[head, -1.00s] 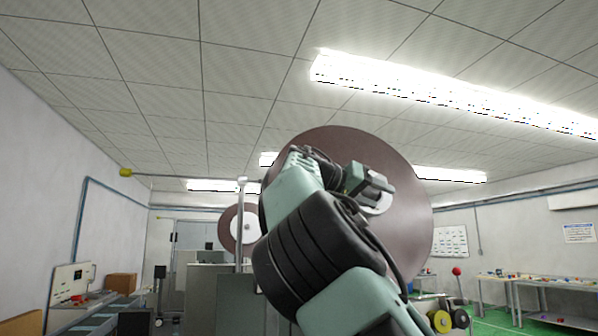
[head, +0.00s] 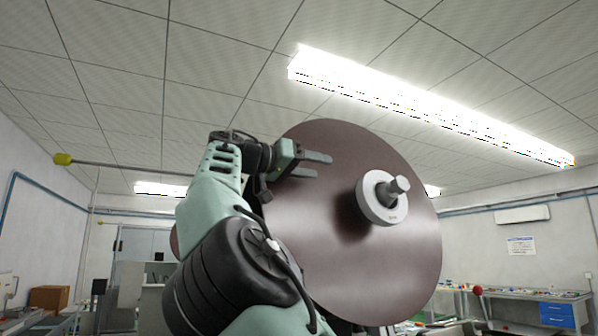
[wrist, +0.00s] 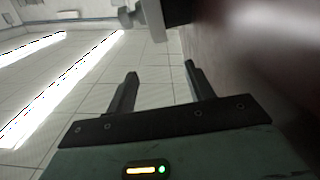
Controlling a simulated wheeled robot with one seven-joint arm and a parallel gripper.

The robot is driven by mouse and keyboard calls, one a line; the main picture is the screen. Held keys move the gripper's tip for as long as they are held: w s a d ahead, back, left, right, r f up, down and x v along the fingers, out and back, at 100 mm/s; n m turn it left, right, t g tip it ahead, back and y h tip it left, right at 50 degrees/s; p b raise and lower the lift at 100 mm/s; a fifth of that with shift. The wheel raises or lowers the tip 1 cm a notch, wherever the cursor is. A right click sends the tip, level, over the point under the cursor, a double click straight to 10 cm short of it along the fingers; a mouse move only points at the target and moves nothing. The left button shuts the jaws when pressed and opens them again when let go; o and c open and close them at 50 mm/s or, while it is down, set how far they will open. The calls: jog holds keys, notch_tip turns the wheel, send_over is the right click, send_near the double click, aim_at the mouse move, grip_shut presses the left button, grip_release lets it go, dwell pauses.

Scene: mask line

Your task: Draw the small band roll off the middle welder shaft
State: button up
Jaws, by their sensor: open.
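The small band roll (head: 371,197) is a thick white ring on a grey shaft (head: 399,186), in front of a large brown disc (head: 330,235) in the head view. The shaft's end sticks out past the roll. My gripper (head: 325,165) is open and empty, to the left of the roll and slightly higher, apart from it. In the wrist view my two fingers (wrist: 160,82) are spread with nothing between them. The brown disc (wrist: 245,60) fills the right side there. A pale, partly cut-off shape at the top may be the roll; I cannot be sure.
A thin rod with a yellow tip (head: 62,159) sticks out at the left. A bench with a blue drawer unit (head: 557,313) stands far right. The space right of the roll looks open.

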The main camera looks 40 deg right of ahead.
aim_at(370, 174)
jog(key=p+x, duration=0.5)
jog(key=x, duration=1.1)
jog(key=shift+w+d+r, duration=0.1)
jog(key=shift+w, duration=0.05)
jog(key=shift+s+d+p, duration=0.2)
jog(key=shift+d+p, duration=0.25)
jog(key=shift+d, duration=0.1)
jog(key=c, duration=1.1)
